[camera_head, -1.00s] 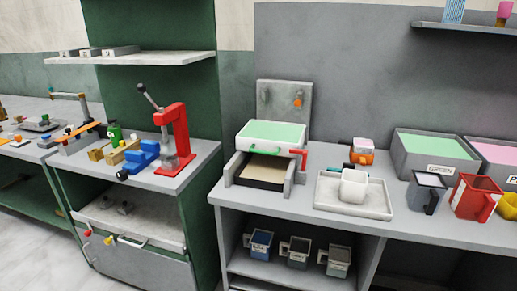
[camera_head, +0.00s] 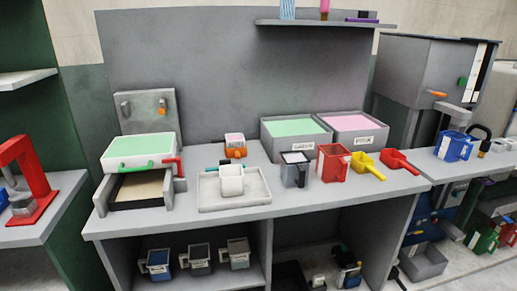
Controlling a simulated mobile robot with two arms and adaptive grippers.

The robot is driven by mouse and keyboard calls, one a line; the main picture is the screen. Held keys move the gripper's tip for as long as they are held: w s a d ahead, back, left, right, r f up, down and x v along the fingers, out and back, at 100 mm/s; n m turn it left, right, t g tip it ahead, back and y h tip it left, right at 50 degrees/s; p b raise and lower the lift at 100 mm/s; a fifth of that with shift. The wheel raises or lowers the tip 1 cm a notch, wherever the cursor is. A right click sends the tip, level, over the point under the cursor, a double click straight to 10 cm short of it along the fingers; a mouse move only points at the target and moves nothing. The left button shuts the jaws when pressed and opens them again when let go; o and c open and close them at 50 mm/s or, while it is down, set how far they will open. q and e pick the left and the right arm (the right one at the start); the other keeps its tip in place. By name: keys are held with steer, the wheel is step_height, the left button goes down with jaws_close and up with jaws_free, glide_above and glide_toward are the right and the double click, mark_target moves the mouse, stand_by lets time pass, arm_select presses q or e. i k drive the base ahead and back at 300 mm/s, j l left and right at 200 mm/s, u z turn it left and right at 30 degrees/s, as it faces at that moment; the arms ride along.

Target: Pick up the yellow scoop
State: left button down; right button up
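The yellow scoop (camera_head: 367,165) lies on the grey counter in the head view, right of the red pitcher (camera_head: 333,163). Its handle points toward the front right. A red scoop (camera_head: 401,161) lies close to its right, with its handle also toward the front right. Neither of my grippers shows in the head view.
Left of the red pitcher stands a grey pitcher (camera_head: 295,169). Behind are bins of green (camera_head: 293,131) and pink (camera_head: 351,127) material. A white cup (camera_head: 231,180) stands in a pale tray (camera_head: 207,198). A blue pitcher (camera_head: 453,146) stands on the right-hand surface.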

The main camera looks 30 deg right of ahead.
mark_target(368, 169)
steer(key=z, duration=1.6)
